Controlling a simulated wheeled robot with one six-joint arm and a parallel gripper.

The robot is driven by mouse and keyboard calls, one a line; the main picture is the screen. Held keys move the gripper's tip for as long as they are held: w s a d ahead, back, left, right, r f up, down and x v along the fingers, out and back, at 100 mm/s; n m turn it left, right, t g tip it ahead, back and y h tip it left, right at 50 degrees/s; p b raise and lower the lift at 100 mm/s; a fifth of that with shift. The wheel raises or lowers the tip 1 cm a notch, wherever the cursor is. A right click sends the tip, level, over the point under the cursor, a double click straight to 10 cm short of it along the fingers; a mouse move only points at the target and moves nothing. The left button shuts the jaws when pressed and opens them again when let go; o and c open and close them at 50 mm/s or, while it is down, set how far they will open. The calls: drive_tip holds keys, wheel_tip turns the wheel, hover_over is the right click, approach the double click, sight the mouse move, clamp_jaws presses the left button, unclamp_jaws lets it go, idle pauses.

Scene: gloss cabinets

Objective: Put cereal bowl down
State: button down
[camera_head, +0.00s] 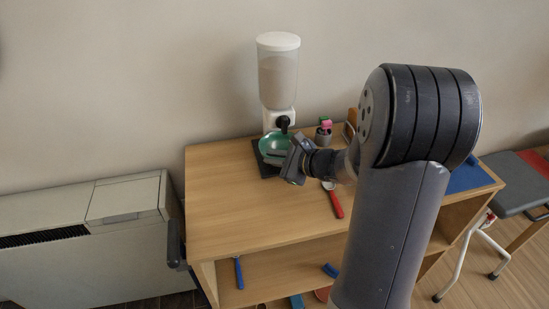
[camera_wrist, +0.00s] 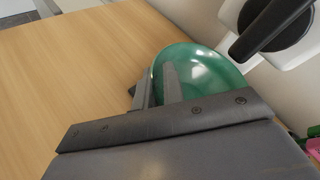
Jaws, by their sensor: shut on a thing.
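The green cereal bowl (camera_head: 271,144) is under the spout of the cereal dispenser (camera_head: 279,80), over its dark base. My gripper (camera_head: 284,157) reaches it from the right and is shut on its near rim. In the wrist view the bowl (camera_wrist: 205,72) shows its glossy inside, and my gripper's fingers (camera_wrist: 158,85) pinch the rim on its left side. The dispenser's dark spout also shows in the wrist view (camera_wrist: 270,25), close above the bowl. I cannot tell whether the bowl touches the base under it.
The wooden tabletop (camera_head: 225,200) is clear at the left and front. A red-handled utensil (camera_head: 334,200) lies right of the bowl. A cup with pens (camera_head: 324,132) stands behind my gripper. A blue mat (camera_head: 468,178) is at the right end. The wall is close behind.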

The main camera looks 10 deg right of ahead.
drive_tip(key=shift+f, duration=0.1)
drive_tip(key=c, duration=1.5)
unclamp_jaws()
drive_tip(key=shift+s+d+r, duration=0.15)
drive_tip(key=shift+r, duration=0.1)
drive_tip(key=p+v, duration=0.1)
drive_tip(key=v, duration=1)
drive_tip(key=shift+s, duration=0.3)
drive_tip(key=shift+d, duration=0.1)
